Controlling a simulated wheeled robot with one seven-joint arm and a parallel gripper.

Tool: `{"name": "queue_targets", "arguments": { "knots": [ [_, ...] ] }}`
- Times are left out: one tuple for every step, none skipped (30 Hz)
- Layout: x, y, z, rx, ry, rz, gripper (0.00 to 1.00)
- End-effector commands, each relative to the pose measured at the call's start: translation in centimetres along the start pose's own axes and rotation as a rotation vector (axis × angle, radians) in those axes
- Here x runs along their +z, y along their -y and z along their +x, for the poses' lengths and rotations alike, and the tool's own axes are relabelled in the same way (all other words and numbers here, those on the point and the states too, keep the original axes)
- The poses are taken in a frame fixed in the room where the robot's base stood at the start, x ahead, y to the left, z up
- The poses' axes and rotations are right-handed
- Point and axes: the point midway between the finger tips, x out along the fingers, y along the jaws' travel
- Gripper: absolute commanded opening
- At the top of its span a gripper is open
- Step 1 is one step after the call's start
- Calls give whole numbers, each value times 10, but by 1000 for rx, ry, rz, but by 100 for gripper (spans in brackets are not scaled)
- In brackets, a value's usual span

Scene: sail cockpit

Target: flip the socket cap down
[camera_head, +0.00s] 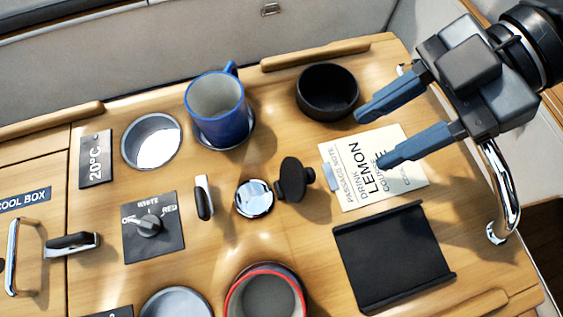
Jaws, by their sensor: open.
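The black socket cap (292,178) stands raised on edge near the middle of the wooden table, with a small black part behind its right side. A round chrome piece (254,198) sits just left of it; I cannot tell whether that is the socket. My gripper (372,139) is open and empty at the upper right, its two blue fingers pointing left. It is above the paper note, apart from the cap and to its upper right.
A blue mug (217,108) and a black bowl (327,91) stand behind the cap. A paper note (352,187) and black tray (393,258) lie to the right. A small lever (203,198) and rotary switch (150,224) are left. A red-rimmed cup (265,298) is in front.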

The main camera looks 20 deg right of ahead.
Motion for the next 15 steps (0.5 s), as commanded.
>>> {"name": "queue_targets", "arguments": {
  "knots": [
    [1,0,0,-1,2,1,47],
    [1,0,1,-2,2,1,47],
    [1,1,3,-3,2,1,47],
    [1,1,5,-4,2,1,47],
    [1,1,7,-5,2,1,47],
    [2,1,12,-5,2,1,47],
    [2,1,16,-5,1,1,47],
    [2,1,20,-6,1,1,47],
    [2,1,27,-6,0,1,47],
    [2,1,32,-6,0,1,47],
    [3,1,37,-5,1,0,47],
    [3,1,44,-6,0,-1,47],
    [2,1,49,-6,1,-1,47],
    [2,1,53,-6,0,0,47],
    [2,1,58,-5,1,0,47]
  ]
}}
